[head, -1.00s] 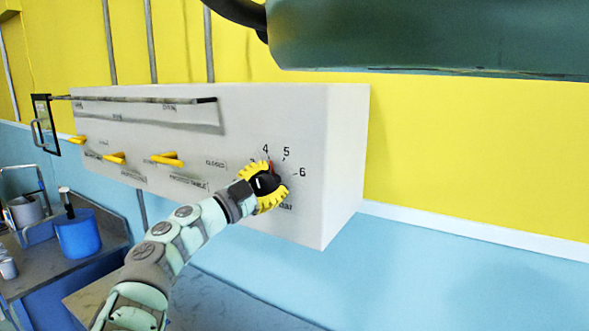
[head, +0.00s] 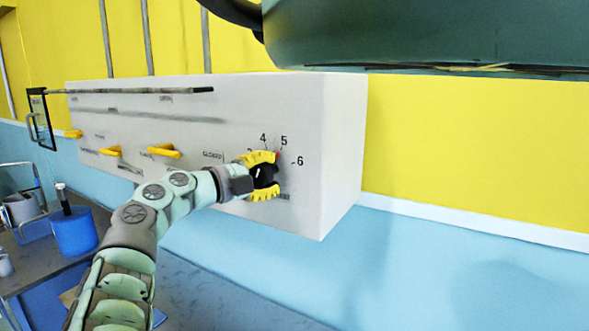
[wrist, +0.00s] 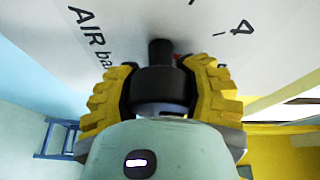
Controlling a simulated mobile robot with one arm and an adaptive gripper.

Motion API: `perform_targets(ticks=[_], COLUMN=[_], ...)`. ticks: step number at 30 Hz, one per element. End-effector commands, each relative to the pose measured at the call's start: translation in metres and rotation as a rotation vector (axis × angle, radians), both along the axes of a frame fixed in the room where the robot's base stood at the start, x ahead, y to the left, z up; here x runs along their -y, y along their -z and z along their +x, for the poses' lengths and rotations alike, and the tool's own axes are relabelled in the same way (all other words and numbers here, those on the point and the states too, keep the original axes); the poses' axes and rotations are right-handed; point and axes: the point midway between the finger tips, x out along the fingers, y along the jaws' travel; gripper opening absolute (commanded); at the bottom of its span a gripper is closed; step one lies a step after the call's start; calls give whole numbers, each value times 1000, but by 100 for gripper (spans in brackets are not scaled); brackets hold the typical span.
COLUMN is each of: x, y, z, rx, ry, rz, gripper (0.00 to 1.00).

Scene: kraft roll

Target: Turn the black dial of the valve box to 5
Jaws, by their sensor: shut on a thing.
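The white valve box (head: 340,140) hangs on the yellow and blue wall. Its black dial (head: 266,175) is on the right part of the front face, with the numbers 4, 5 and 6 printed around its upper right. My gripper (head: 263,176) is shut on the dial, one yellow finger above it and one below. In the wrist view the black dial (wrist: 162,85) sits between both yellow fingers, with a small bit of red beside its stem and a printed 4 to the right.
Yellow levers (head: 164,151) and a long grey rod (head: 150,91) are on the box left of the dial. A blue container (head: 75,232) and a grey pot (head: 22,208) stand on a bench at lower left. The wall right of the box is clear.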

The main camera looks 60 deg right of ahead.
Motion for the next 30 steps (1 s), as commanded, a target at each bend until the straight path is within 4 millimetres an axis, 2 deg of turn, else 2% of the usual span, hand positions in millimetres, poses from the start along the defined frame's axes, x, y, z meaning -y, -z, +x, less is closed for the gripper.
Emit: perform_targets(ticks=[15, 16, 26, 30], x=[-2, -2, -1, -1], y=[-4, -4, -2, -2], z=[1, 1, 1, 0], rx=[18, 18, 17, 17], ry=[0, 0, 0, 1], rz=[-6, -6, -2, -1], gripper=[5, 46, 80, 81])
